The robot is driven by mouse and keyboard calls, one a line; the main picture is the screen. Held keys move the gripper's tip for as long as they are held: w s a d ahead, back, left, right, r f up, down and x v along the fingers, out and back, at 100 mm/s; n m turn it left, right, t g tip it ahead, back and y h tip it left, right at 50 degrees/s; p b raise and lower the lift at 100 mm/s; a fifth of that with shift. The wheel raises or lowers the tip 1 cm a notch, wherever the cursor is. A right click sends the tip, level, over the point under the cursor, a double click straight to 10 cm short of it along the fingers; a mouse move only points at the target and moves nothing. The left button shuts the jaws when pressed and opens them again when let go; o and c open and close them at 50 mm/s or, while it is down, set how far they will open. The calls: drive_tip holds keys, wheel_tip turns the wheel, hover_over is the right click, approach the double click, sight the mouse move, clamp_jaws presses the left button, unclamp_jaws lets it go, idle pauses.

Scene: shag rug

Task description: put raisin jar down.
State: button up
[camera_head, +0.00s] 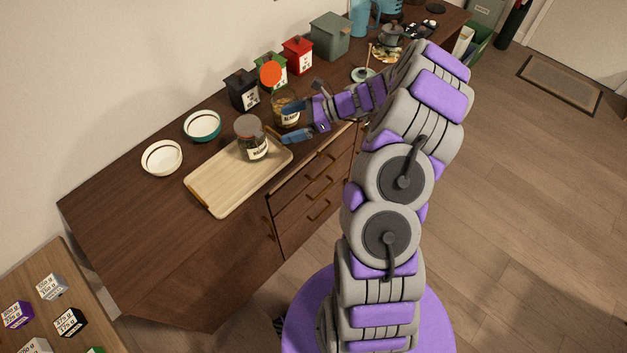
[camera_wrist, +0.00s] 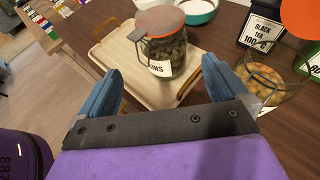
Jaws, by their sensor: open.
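The raisin jar (camera_head: 256,150) is a glass jar with dark contents and a grey-brown lid. It stands upright on the right part of a light wooden tray (camera_head: 214,192). In the wrist view the jar (camera_wrist: 168,52) stands on the tray (camera_wrist: 122,62) beyond my fingers, its label partly showing "INS". My gripper (camera_head: 283,122) is open, its blue fingers spread to the right of the jar in the head view. In the wrist view the gripper (camera_wrist: 162,72) has nothing between its fingertips. The jar appears clear of the fingers.
A second glass jar (camera_head: 285,112) with light brown contents stands close by my upper finger. Black (camera_head: 241,92), green and red (camera_head: 297,56) canisters line the wall. Two bowls (camera_head: 162,158) stand behind the tray. The counter's left end is bare.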

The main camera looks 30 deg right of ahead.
drive_tip(key=s+a+r+n+g+h, duration=0.2)
drive_tip(key=s+a+r+n+g, duration=0.2)
drive_tip(key=s+a+r+n, duration=0.35)
drive_tip(key=s+a+r+n+g+h, duration=0.1)
drive_tip(key=s+a+r+n+g, duration=0.2)
drive_tip(key=s+a+r+n, duration=0.45)
drive_tip(key=s+d+n+h, duration=0.2)
drive_tip(key=s+n+h, duration=0.2)
drive_tip(key=s, duration=0.7)
drive_tip(key=s+d+n+h, duration=0.1)
drive_tip(key=s+n+h, duration=0.3)
drive_tip(key=s, duration=0.8)
drive_tip(key=shift+s+d+g+h, duration=0.3)
drive_tip(key=shift+d+h, duration=0.05)
drive_tip(key=shift+h, duration=0.15)
